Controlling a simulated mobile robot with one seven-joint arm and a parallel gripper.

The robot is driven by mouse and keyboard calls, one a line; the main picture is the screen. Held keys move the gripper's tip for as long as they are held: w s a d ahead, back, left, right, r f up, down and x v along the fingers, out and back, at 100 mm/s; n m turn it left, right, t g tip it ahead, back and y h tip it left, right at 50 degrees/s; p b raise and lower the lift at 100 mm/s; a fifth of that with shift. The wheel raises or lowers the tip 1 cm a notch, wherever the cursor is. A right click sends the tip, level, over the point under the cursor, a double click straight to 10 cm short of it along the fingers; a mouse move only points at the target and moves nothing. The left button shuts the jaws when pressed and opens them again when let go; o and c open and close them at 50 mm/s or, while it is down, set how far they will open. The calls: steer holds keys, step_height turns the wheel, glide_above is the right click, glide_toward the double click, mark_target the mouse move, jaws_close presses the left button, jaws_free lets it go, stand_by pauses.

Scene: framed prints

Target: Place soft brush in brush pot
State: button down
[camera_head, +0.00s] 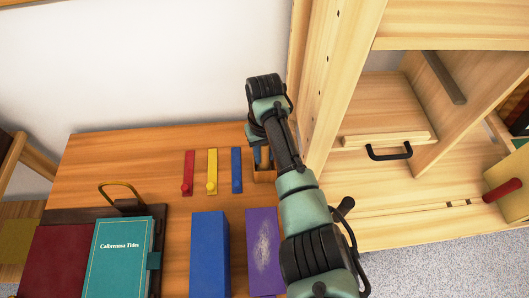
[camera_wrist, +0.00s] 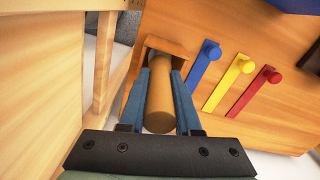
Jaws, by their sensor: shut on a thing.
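My gripper (camera_wrist: 163,78) is shut on the soft brush, whose thick tan wooden handle (camera_wrist: 159,108) lies between the two blue-grey fingers in the wrist view. The handle's far end meets the opening of the brush pot (camera_wrist: 166,44), a small square wooden box. The bristles are hidden, and I cannot tell how deep the brush sits in the pot. In the head view the pot (camera_head: 265,176) stands near the table's right edge, partly covered by my arm, with my gripper (camera_head: 263,156) right above it.
Red (camera_head: 188,172), yellow (camera_head: 212,171) and blue (camera_head: 236,170) strips with knobs lie left of the pot. A blue block (camera_head: 209,254), a purple piece (camera_head: 262,250) and a teal book (camera_head: 118,258) are nearer. A wooden shelf unit (camera_head: 340,90) rises close on the right.

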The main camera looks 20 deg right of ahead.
steer(key=shift+f, duration=0.15)
steer(key=c, duration=0.6)
jaws_free()
